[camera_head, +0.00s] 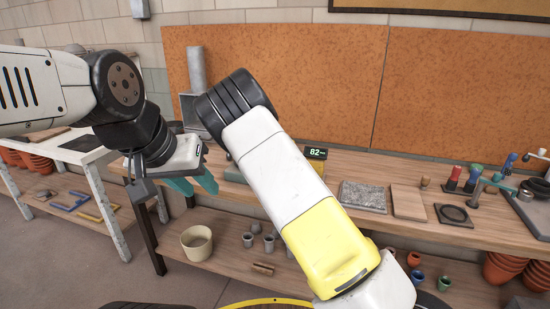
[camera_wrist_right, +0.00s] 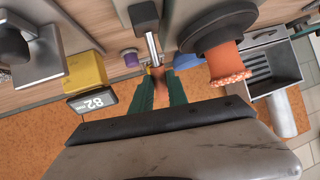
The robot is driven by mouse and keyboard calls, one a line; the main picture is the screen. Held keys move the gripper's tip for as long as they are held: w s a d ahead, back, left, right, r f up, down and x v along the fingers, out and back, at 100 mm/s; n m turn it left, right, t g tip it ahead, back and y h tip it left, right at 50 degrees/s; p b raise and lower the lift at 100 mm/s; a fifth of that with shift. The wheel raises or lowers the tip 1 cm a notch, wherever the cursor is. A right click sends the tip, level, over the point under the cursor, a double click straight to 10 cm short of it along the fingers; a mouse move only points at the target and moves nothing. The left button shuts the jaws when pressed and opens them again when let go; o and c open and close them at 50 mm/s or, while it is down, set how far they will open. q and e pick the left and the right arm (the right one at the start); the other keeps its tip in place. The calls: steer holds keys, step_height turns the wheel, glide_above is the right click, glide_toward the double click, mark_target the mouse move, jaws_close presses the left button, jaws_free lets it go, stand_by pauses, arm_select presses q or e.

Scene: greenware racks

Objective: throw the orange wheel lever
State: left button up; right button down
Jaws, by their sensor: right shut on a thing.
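The orange wheel lever (camera_wrist_right: 157,72) shows in the right wrist view as a small orange grip at the end of a metal rod. My right gripper (camera_wrist_right: 157,82) is shut on it, its green fingers on either side. In the head view my right arm hides that gripper and the lever. My left gripper (camera_head: 200,187) hangs over the bench's left front edge with its teal fingers apart and nothing seen between them.
The display reading 82 (camera_head: 315,153) stands on the wooden bench (camera_head: 375,170). A grey slab (camera_head: 363,197), wooden board (camera_head: 409,203) and dark tile (camera_head: 454,214) lie to the right. A cream pot (camera_head: 197,243) is on the lower shelf. A rough orange piece (camera_wrist_right: 227,65) sits beside the right gripper.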

steer(key=shift+a, duration=0.1)
steer(key=shift+s, duration=0.1)
stand_by(0.3)
steer(key=c, duration=1.3)
jaws_free()
steer(key=v, duration=0.7)
steer(key=shift+s, duration=0.35)
steer(key=shift+r, duration=0.1)
